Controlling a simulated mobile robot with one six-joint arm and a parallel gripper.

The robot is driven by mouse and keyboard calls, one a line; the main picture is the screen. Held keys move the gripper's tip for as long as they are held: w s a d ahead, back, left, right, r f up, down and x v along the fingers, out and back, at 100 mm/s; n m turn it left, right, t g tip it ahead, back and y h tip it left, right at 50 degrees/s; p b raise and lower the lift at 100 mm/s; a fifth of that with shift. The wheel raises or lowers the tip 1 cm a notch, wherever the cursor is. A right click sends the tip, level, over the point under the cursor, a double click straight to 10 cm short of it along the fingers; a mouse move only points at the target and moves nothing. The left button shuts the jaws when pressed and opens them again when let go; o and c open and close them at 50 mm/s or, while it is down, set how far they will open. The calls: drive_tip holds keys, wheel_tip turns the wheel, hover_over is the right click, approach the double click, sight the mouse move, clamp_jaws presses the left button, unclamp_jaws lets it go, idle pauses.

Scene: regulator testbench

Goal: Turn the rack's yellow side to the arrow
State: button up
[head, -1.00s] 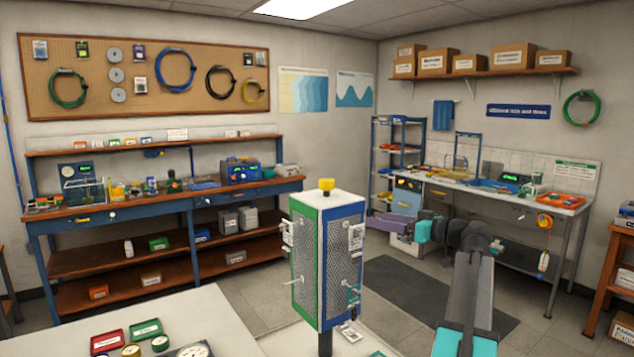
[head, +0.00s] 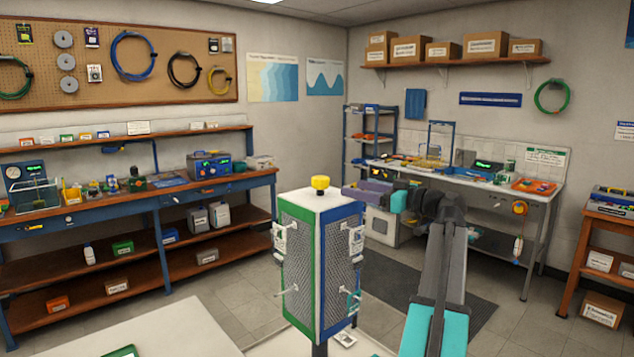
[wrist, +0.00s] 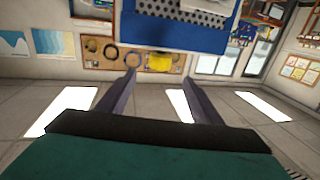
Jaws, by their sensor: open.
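The rack (head: 318,265) is an upright box with mesh panels, standing on a pale table. In the head view it shows a green-edged side on the left and a blue-edged side on the right, with a yellow knob (head: 320,184) on top. No yellow side or arrow is visible. My gripper (head: 350,192) is open and empty, just right of the knob at about the rack's top. The wrist view is upside down. There the blue side (wrist: 190,40) hangs at the top, and the knob (wrist: 158,60) appears between the fingertips (wrist: 160,75).
Small fittings (head: 357,240) stick out from the rack's sides. A pale tabletop (head: 165,325) lies at the front left. A long blue-framed workbench (head: 110,210) stands behind on the left, and another bench (head: 540,200) at the back right. The floor between them is open.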

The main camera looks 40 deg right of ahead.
sight(318, 181)
drive_tip(key=shift+w, duration=0.1)
drive_tip(key=w+p, duration=0.1)
drive_tip(key=w, duration=0.3)
drive_tip(key=w+a+p, duration=0.1)
drive_tip(key=w, duration=0.3)
drive_tip(key=w+p, duration=0.1)
drive_tip(key=w, duration=0.2)
drive_tip(key=shift+w+a+r, duration=0.1)
drive_tip(key=shift+w+a, duration=0.3)
drive_tip(key=shift+w+a+p, duration=0.15)
drive_tip(key=shift+w+p, duration=0.15)
drive_tip(key=shift+w, duration=0.5)
drive_tip(key=shift+c, duration=0.5)
drive_tip(key=c, duration=1.4)
drive_tip(key=shift+w+a+b, duration=0.15)
drive_tip(key=shift+b, duration=0.15)
